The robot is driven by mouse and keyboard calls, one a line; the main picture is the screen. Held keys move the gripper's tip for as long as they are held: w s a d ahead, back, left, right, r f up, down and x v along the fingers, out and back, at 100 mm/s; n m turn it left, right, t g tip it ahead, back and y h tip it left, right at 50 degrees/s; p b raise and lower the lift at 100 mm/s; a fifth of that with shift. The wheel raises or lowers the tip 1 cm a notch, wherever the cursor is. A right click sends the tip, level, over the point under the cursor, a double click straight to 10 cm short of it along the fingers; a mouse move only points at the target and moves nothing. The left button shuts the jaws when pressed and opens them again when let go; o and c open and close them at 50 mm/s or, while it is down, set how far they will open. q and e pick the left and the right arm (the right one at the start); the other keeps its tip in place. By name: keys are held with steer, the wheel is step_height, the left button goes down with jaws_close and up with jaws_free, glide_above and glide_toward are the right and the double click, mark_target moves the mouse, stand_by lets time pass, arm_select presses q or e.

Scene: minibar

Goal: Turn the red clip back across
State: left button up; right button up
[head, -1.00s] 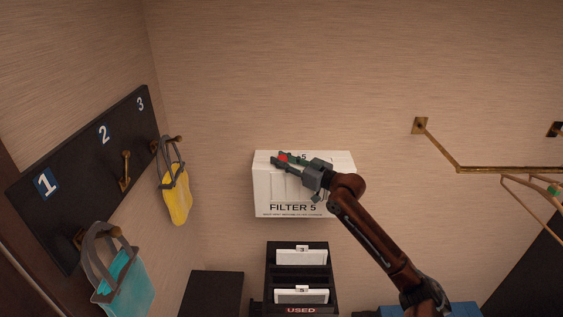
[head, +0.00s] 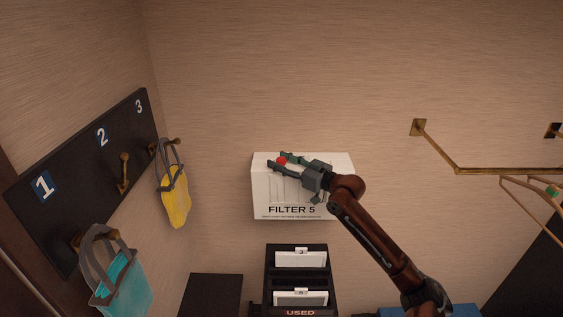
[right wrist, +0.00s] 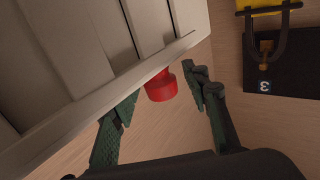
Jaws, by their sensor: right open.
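The red clip (head: 282,160) sits at the upper left edge of the white box marked FILTER 5 (head: 270,200) on the wall. In the right wrist view the clip (right wrist: 161,86) is a short red knob at the edge of the pale box (right wrist: 60,60). My right gripper (head: 280,160) is at the box's top left. In the right wrist view its two green-padded fingers (right wrist: 163,104) are open, one on each side of the clip, with a gap to the right finger. I cannot tell whether the left finger touches it. My left gripper is not in view.
A dark rack marked USED (head: 299,281) holds white cartridges below the box. A black hook board (head: 95,180) on the left carries a yellow bag (head: 174,200) and a teal bag (head: 125,287). A brass rail (head: 500,170) is at right.

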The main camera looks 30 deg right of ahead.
steer(key=v, duration=1.2)
steer(key=shift+f, duration=0.1)
